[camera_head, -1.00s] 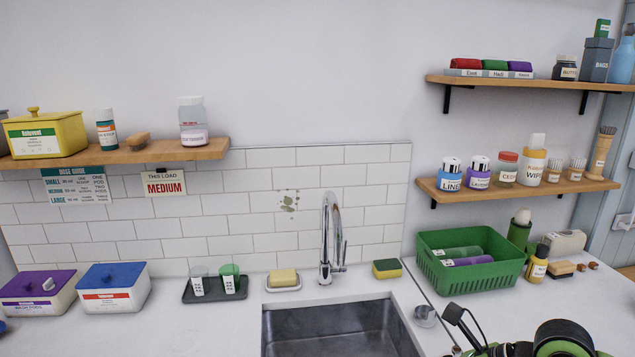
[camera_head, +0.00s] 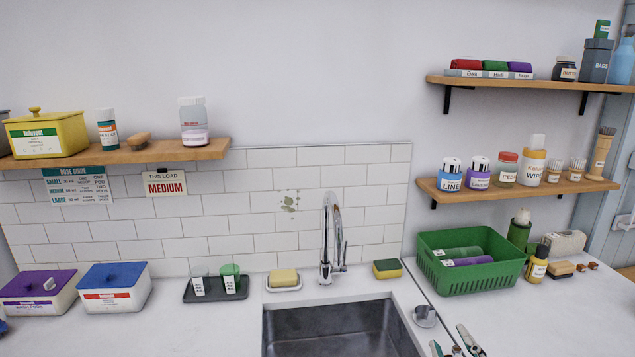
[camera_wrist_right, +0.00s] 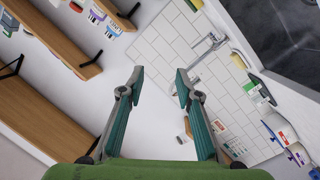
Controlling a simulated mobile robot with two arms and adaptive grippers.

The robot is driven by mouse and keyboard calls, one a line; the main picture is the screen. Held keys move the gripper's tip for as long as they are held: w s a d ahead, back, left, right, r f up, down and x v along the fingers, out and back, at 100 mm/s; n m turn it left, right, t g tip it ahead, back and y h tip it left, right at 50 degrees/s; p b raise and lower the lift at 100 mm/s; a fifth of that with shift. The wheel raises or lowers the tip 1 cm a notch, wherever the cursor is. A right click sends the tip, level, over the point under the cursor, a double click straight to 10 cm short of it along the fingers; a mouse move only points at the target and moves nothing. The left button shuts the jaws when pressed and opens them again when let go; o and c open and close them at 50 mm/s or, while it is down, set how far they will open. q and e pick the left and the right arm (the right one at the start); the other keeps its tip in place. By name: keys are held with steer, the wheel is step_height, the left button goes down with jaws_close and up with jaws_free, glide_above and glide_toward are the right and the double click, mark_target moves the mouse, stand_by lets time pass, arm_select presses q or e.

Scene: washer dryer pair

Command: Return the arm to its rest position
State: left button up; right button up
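My right gripper (camera_head: 453,342) shows only as fingertips at the bottom edge of the head view, over the white counter right of the sink. In the right wrist view the same gripper (camera_wrist_right: 157,85) has its two teal-padded fingers spread apart. Nothing is between them, only the tiled wall and shelf in the distance. My left gripper and left arm are not in the head view. The rest of my right arm is out of that view too.
The sink (camera_head: 335,333) with its tap (camera_head: 330,235) lies left of the gripper. A small metal cup (camera_head: 425,316) stands close by. A green basket (camera_head: 470,276) sits behind, below a wooden shelf (camera_head: 510,190). Counter to the right (camera_head: 560,320) is clear.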

steer(key=s+d+f+m+g, duration=0.1)
steer(key=s+f+m+g, duration=0.1)
steer(key=s+f+g, duration=0.45)
steer(key=s+f+m+g, duration=0.15)
steer(key=s+f, duration=0.25)
steer(key=f, duration=0.6)
steer(key=s+a+f+m+g+y, duration=0.1)
steer(key=s+a+f+g, duration=0.2)
steer(key=s, duration=0.4)
steer(key=s+a+f+m+g, duration=0.1)
steer(key=s+f+g, duration=0.2)
steer(key=s+f, duration=0.25)
steer(key=s+f+g+b, duration=0.1)
steer(key=s+f, duration=0.1)
steer(key=f, duration=1.2)
steer(key=s+f+b, duration=0.1)
steer(key=s+f, duration=0.1)
steer(key=f, duration=1.2)
steer(key=s+d+f+g+b, duration=0.1)
steer(key=s+d+f, duration=0.2)
steer(key=s+f, duration=1.3)
steer(key=shift+s+f, duration=0.15)
steer(key=shift+f, duration=0.5)
